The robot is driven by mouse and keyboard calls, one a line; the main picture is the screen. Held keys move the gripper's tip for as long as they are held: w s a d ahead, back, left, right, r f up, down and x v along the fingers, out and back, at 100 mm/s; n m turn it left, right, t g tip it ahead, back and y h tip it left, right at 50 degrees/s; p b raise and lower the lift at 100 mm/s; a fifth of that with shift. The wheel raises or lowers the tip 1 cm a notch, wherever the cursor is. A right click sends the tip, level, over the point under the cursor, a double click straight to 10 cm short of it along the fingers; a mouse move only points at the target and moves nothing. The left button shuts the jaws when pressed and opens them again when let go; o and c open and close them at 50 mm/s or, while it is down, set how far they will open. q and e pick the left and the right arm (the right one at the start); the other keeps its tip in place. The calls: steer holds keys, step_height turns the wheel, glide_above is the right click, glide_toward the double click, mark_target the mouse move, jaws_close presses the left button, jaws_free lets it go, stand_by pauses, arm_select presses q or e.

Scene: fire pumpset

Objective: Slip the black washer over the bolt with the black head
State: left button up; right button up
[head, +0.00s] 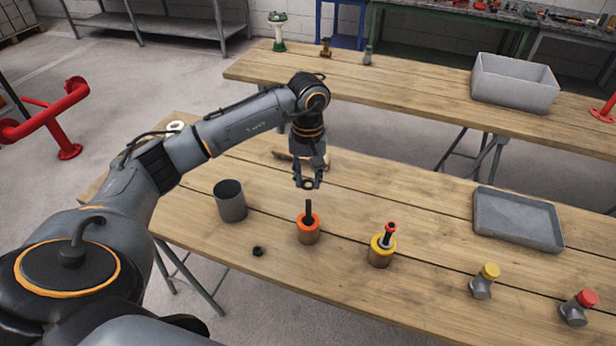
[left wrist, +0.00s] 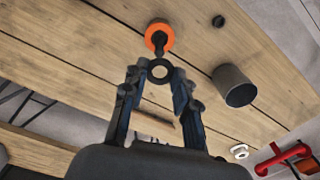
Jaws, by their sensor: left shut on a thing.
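My left gripper (head: 308,183) points down and is shut on a dark washer, a ring held flat between its fingertips. In the left wrist view the washer (left wrist: 151,72) shows between the fingertips of the left gripper (left wrist: 160,74). The bolt with the black head (head: 308,208) stands upright in an orange-topped holder (head: 309,234), just below and in front of the gripper. The bolt (left wrist: 158,40) and the orange rim (left wrist: 150,27) also show in the left wrist view. The washer is apart from the bolt. My right gripper is not in view.
A grey cup (head: 231,205) stands to the left, with a small black part (head: 257,251) in front of it. A yellow-topped holder (head: 380,257) with a red-headed bolt (head: 390,229) stands to the right. A grey tray (head: 517,240) lies further right. Bare wood surrounds the orange-topped holder.

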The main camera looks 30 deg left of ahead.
mark_target(308, 201)
arm_select(q)
steer(key=shift+w+f+b, duration=0.1)
steer(key=shift+f+b, duration=0.65)
steer(key=shift+f, duration=0.3)
steer(key=shift+f+b, duration=1.55)
steer(key=shift+f, duration=0.1)
steer(key=shift+f+b, duration=0.65)
steer(key=shift+f, duration=0.05)
steer(key=o, duration=0.9)
